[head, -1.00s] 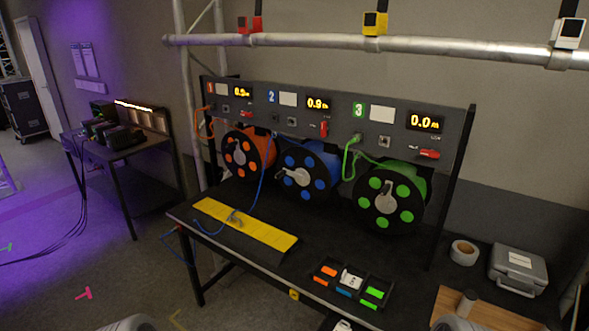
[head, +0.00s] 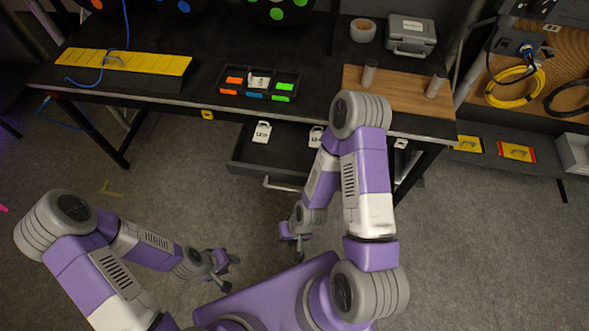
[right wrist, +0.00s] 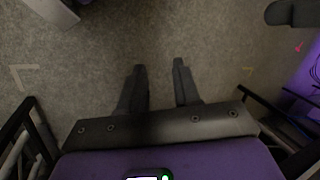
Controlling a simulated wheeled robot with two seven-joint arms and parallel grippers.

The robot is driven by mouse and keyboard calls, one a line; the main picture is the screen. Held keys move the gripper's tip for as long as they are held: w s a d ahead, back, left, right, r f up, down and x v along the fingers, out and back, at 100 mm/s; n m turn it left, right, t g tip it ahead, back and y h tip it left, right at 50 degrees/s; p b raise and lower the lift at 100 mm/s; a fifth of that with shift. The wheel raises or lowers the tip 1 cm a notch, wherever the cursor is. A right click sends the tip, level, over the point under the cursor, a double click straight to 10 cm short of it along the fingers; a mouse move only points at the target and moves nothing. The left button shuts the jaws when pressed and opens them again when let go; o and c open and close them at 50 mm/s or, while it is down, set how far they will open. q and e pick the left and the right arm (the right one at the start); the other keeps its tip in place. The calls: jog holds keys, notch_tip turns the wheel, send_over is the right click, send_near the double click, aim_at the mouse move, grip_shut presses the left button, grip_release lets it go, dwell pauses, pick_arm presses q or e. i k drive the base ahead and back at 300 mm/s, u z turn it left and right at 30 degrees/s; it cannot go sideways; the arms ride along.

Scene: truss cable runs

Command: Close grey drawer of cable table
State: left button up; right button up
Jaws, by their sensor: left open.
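The dark grey drawer (head: 243,150) of the cable table (head: 195,98) is pulled out below the tabletop in the head view. A light bar handle (head: 281,185) runs along its front, and two white-tagged items (head: 262,132) are at its back. My right arm covers the drawer's right part. My right gripper (head: 293,249) is in front of the drawer, apart from the handle. In the right wrist view my right gripper (right wrist: 159,68) has its fingers apart with only floor between them. My left gripper (head: 228,272) is open and empty over the floor, farther left.
On the tabletop are a yellow cable ramp (head: 150,63), a tray of coloured labels (head: 258,83), a tape roll (head: 363,30), a grey case (head: 409,36) and a wooden board (head: 400,92). Table legs stand on either side of the drawer. The floor in front is clear.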

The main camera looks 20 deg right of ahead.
aim_at(287, 156)
jog(key=z, duration=2.05)
jog(key=k, duration=0.55)
jog(key=u, duration=0.9)
